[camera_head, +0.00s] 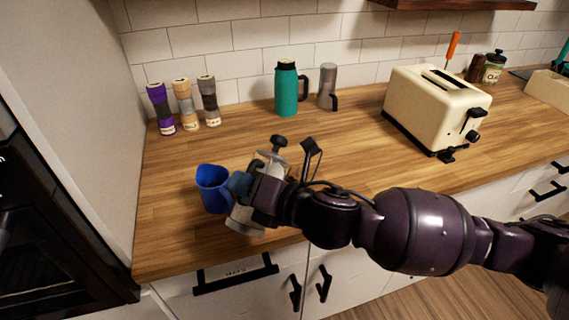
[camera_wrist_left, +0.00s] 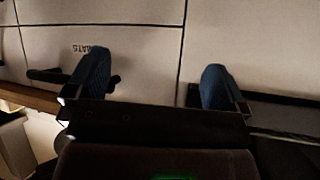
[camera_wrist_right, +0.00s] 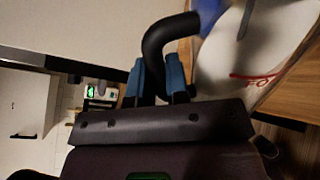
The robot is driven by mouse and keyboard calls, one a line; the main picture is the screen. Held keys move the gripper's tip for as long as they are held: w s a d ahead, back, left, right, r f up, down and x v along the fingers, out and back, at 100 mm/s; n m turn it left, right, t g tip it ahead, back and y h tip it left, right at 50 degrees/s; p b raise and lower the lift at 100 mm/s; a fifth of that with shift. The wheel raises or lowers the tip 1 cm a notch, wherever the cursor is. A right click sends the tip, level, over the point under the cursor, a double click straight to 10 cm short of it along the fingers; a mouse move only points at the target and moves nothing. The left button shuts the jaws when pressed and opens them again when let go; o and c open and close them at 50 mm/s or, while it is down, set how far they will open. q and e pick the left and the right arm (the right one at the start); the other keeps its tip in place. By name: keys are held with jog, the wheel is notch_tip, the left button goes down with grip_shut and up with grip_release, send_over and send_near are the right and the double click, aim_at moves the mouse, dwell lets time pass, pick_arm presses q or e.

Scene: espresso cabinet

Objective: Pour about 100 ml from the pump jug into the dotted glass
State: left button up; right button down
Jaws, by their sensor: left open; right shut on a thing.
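The pump jug (camera_head: 246,216) is a pale, see-through vessel with a black knob on top. It leans with its top to the right in the head view, partly hidden by my right arm. In the right wrist view my right gripper (camera_wrist_right: 160,82) is shut on its black handle (camera_wrist_right: 165,38); its pale body (camera_wrist_right: 240,55) bears red print. My right gripper also shows in the head view (camera_head: 241,184). A blue cup (camera_head: 212,190) stands left of the jug. I cannot make out a dotted glass. My left gripper (camera_wrist_left: 157,85) is open and empty, facing cabinet drawers.
Three shakers (camera_head: 184,104) stand at the back left. A green flask (camera_head: 286,90) and a grey mug (camera_head: 328,88) stand by the tiled wall. A cream toaster (camera_head: 434,108) is at the right. The wooden counter (camera_head: 235,133) is clear between them.

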jog(key=shift+s+a+r, duration=0.1)
jog(key=shift+w, duration=0.2)
jog(key=shift+r, duration=0.1)
jog(key=shift+s, duration=0.1)
jog(key=shift+w+d+r+m, duration=0.15)
jog(key=shift+w+d+m, duration=0.05)
jog(key=shift+m, duration=0.1)
jog(key=shift+s+a+r, duration=0.1)
